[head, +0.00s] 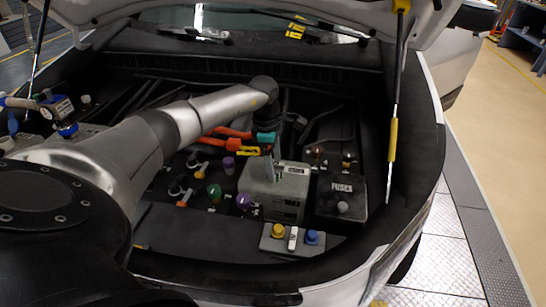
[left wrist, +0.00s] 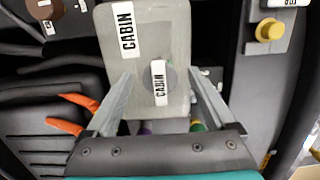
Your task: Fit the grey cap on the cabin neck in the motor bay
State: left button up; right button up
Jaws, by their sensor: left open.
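The grey cabin tank (head: 285,196) stands in the motor bay; the left wrist view shows its pale top with a CABIN label (left wrist: 145,28). A round grey cap (left wrist: 171,76) with its own CABIN tag is at the top of this tank; I cannot tell whether it sits fully down on the neck, which is hidden beneath it. My left gripper (head: 268,152) is over the tank. In the left wrist view its open fingers (left wrist: 161,72) stand on either side of the cap, with gaps between them and it. My right gripper is not in view.
A black FUSES box (head: 327,199) stands right of the tank. A grey ledge (head: 267,243) in front carries a yellow cap (head: 278,230) and a blue cap (head: 312,237). Green and purple caps and orange cables (head: 235,133) lie left. A yellow-banded hood strut (head: 393,140) rises at right.

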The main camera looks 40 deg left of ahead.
pick_arm(q)
jog(key=c, duration=1.3)
jog(key=o, duration=0.7)
jog(key=c, duration=0.5)
jog(key=shift+f+b, duration=0.15)
jog(key=shift+b, duration=0.15)
jog(key=shift+m, duration=0.3)
jog(key=shift+s+m+b, duration=0.1)
jog(key=shift+m+b, duration=1)
jog(key=shift+m, duration=0.1)
